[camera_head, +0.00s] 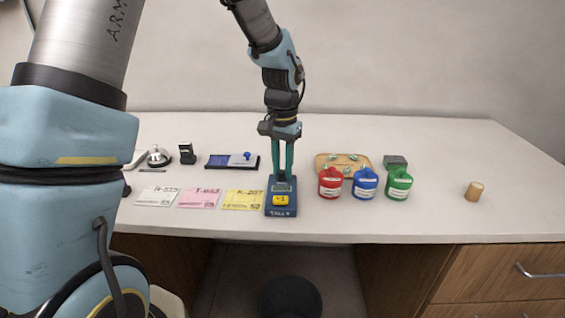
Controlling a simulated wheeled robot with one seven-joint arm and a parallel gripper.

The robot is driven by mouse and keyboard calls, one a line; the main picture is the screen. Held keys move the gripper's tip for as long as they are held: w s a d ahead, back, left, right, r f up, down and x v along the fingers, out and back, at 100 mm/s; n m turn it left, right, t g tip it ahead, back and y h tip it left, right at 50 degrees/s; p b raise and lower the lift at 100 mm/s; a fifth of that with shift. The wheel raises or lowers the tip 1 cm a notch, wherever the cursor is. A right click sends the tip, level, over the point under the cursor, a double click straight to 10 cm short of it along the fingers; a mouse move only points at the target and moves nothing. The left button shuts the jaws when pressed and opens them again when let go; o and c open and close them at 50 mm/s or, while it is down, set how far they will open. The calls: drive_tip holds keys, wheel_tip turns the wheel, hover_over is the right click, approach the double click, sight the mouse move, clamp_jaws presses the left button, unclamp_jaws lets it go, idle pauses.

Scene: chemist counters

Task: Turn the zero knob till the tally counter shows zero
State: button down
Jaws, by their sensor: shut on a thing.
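The tally counter (282,211) is a blue box near the front edge of the counter, with a yellow button marked "+1" on its sloping front and a small display (282,187) above it. The digits on the display are too small to read. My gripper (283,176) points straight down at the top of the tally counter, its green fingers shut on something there. The zero knob is hidden between or behind the fingers, and I cannot tell how far it is turned.
White, pink (199,198) and yellow (243,200) cards lie to the left. Red (331,184), blue (365,184) and green (399,185) bottles stand close right. A cork-coloured cylinder (474,191) is far right.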

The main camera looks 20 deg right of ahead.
sight(282, 171)
drive_tip(key=shift+m+p, duration=0.3)
drive_tip(key=shift+m, duration=0.7)
drive_tip(key=c, duration=0.7)
unclamp_jaws()
drive_tip(key=shift+o, duration=0.2)
drive_tip(key=shift+r, duration=0.1)
wheel_tip(282, 171, up, 11)
drive_tip(key=b, duration=0.1)
drive_tip(key=shift+f, duration=0.2)
drive_tip(key=shift+a, duration=0.1)
